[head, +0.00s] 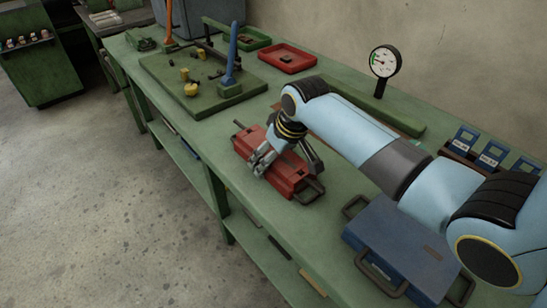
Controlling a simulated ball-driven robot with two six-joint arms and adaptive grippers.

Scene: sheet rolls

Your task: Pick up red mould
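The red mould (285,183) is a flat red block with dark handles at its ends, lying on the green bench. My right arm reaches in from the right, and its gripper (287,165) is directly over the mould. Its fingers are spread wide apart, one towards the mould's near left side and one towards its right end. Whether the fingers touch the mould is unclear. The gripper hides part of the mould's middle and far side. My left gripper is not in view.
A blue mould (400,245) with dark handles lies nearer on the green bench (225,138). A dial gauge (384,61) stands behind my arm. A green plate (205,105) with posts, a red tray (287,58) and blue-labelled holders (490,154) are farther off.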

